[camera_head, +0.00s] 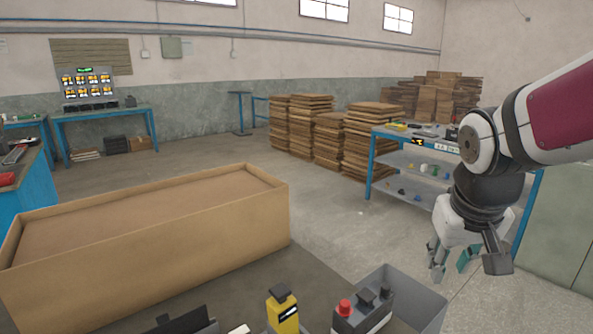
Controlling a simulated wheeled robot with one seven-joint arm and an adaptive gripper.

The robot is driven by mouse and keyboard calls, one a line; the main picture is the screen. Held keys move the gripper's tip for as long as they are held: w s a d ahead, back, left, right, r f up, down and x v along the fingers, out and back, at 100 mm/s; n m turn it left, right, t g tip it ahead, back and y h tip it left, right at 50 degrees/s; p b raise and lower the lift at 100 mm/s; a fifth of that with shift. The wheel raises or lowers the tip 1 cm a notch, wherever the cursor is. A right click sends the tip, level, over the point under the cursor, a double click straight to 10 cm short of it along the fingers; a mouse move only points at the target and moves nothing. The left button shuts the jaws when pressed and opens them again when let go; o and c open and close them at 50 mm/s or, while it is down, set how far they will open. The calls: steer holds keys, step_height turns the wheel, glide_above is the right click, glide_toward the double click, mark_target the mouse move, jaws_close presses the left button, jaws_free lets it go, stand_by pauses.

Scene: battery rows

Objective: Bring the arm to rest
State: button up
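My gripper (466,262) hangs at the right of the head view, fingers pointing down. Its fingers are spread apart, and I see nothing clasped between them. A small teal patch (467,258) shows between the fingers; I cannot tell whether it is part of the gripper or something behind it. My arm (560,110) comes in from the right edge, with a dark red and white link, and bends down at the wrist. The gripper appears above and to the right of a grey bin (425,306), apart from it.
A long open cardboard box (150,262) fills the left front. A yellow device (283,311) and a grey-black block with a red cap (362,312) stand at the front edge. A blue-framed shelf (400,186) stands behind my gripper. Open floor (330,220) lies between.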

steer(key=s+a+r+y+p, duration=0.1)
steer(key=s+a+r+p, duration=0.1)
steer(key=s, duration=0.8)
steer(key=s+a+r+p, duration=0.3)
steer(key=s+r, duration=0.3)
steer(key=s, duration=0.4)
steer(key=shift+s+n+y+p, duration=0.3)
steer(key=shift+y+p, duration=0.1)
steer(key=shift+p, duration=0.4)
steer(key=shift+a, duration=0.1)
